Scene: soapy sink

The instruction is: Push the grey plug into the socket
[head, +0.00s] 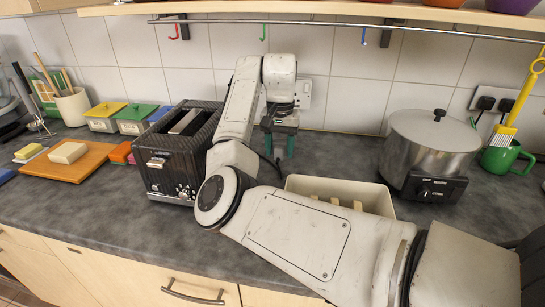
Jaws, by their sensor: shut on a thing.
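My gripper (278,148) points down in front of the tiled wall, with green fingertips, between the toaster and the silver cooker. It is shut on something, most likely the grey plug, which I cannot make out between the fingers. I cannot tell the gap between plug and socket.
A black toaster (172,165) stands to the left and a silver cooker (430,142) to the right. A cream bin (320,186) sits in front of my gripper, partly behind my arm. A second socket with black plugs (487,103) is at far right. A rail with hooks (330,24) runs above.

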